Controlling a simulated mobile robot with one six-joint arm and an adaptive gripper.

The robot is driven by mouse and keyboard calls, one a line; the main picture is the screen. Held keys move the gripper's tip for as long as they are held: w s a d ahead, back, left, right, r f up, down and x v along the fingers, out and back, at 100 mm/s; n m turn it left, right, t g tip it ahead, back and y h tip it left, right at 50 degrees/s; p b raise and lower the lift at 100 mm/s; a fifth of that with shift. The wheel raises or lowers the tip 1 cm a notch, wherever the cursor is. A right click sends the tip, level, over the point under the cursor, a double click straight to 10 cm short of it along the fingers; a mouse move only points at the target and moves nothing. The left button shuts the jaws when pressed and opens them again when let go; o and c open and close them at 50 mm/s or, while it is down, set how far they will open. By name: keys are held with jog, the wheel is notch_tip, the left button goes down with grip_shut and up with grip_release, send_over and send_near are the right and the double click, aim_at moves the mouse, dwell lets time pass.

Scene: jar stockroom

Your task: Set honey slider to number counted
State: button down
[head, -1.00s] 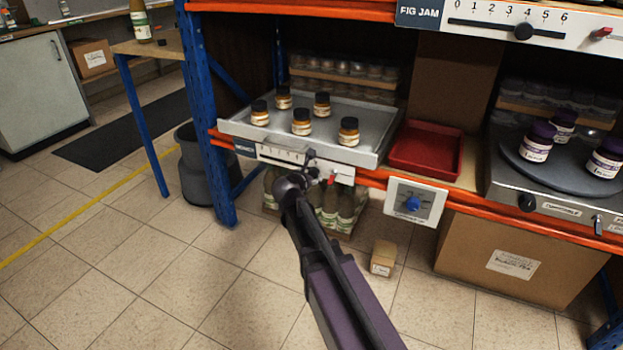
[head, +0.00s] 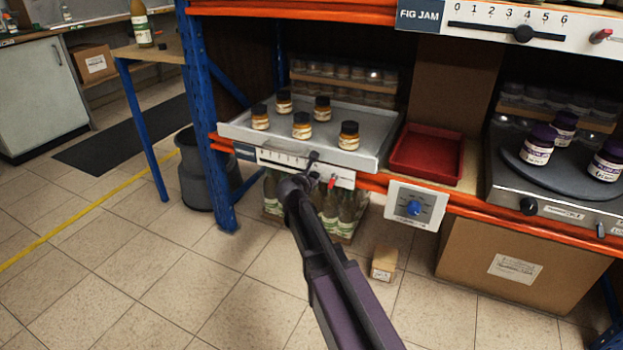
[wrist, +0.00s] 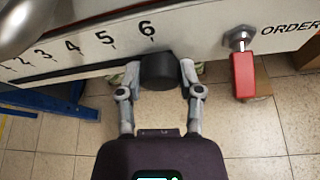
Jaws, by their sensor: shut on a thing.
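The honey slider is a white strip (head: 275,157) with printed numbers on the front edge of a grey tray (head: 228,130). Several amber jars (head: 302,125) with black lids stand apart on the tray. In the wrist view, the number strip (wrist: 100,45) shows 1 to 6. The black slider knob (wrist: 158,72) sits just below and slightly right of the 6. My gripper (wrist: 160,75) is shut on this knob, one finger on each side. In the head view, my gripper (head: 300,183) is at the strip's right part, and the arm hides some of the front.
A red lever (wrist: 244,75) marked ORDER hangs right of the knob, close to my gripper. Bottles (head: 330,212) stand below the tray. A small box (head: 384,264) is on the floor.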

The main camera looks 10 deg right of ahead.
jog(key=w+a, duration=0.2)
jog(key=shift+a, duration=0.35)
jog(key=shift+c, duration=1.3)
grip_release()
